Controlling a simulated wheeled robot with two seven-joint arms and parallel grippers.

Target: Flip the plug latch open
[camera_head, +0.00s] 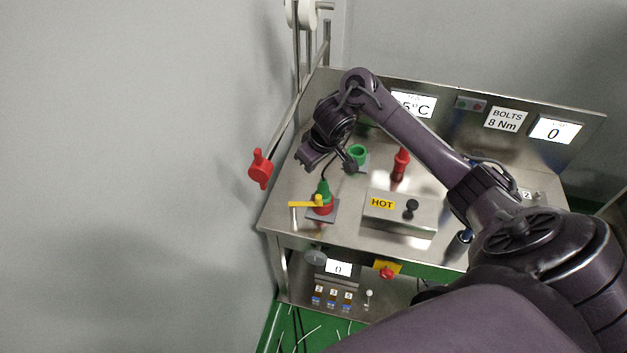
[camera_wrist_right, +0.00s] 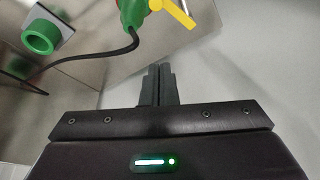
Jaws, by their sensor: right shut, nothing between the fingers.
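The green plug (camera_head: 323,190) stands upright in a red socket (camera_head: 326,210) near the table's left front corner. Its yellow latch (camera_head: 303,204) is a flat lever pointing left from the plug. In the right wrist view the plug (camera_wrist_right: 132,12) and the yellow latch (camera_wrist_right: 178,12) show at the top edge, partly cut off. My right gripper (camera_head: 303,163) hangs above and behind the plug, apart from it. In the wrist view its fingers (camera_wrist_right: 159,72) are together and empty, with a gap between them and the latch. My left gripper is out of view.
A green ring-shaped socket (camera_head: 357,155) sits behind the plug, and a red fitting (camera_head: 401,163) stands to the right. A HOT box (camera_head: 391,214) with a black knob is right of the plug. A red handle (camera_head: 260,169) sticks out past the table's left edge. A black cable runs from the plug.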

